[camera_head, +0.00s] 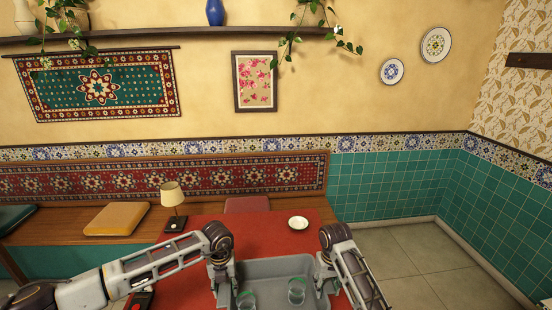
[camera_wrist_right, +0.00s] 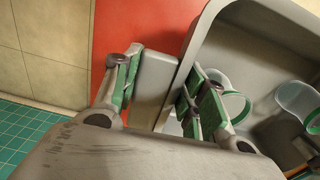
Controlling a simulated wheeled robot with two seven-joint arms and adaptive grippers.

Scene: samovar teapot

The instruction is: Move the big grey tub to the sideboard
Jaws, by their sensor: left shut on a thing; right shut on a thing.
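The big grey tub (camera_head: 270,269) is at the bottom centre of the head view, over the red-covered table (camera_head: 262,232). My left gripper (camera_head: 222,284) is shut on its left wall and my right gripper (camera_head: 324,280) on its right wall. In the right wrist view, the fingers of my right gripper (camera_wrist_right: 162,92) pinch the tub's edge (camera_wrist_right: 153,85) from both sides. Inside the tub are clear cups, one on the left (camera_head: 246,299) and one on the right (camera_head: 296,292). I cannot tell whether the tub touches the table. Its near end is cut off.
A long bench with a yellow cushion (camera_head: 117,218) runs along the back wall. The tiled floor (camera_head: 430,262) to the right is clear. No sideboard can be made out.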

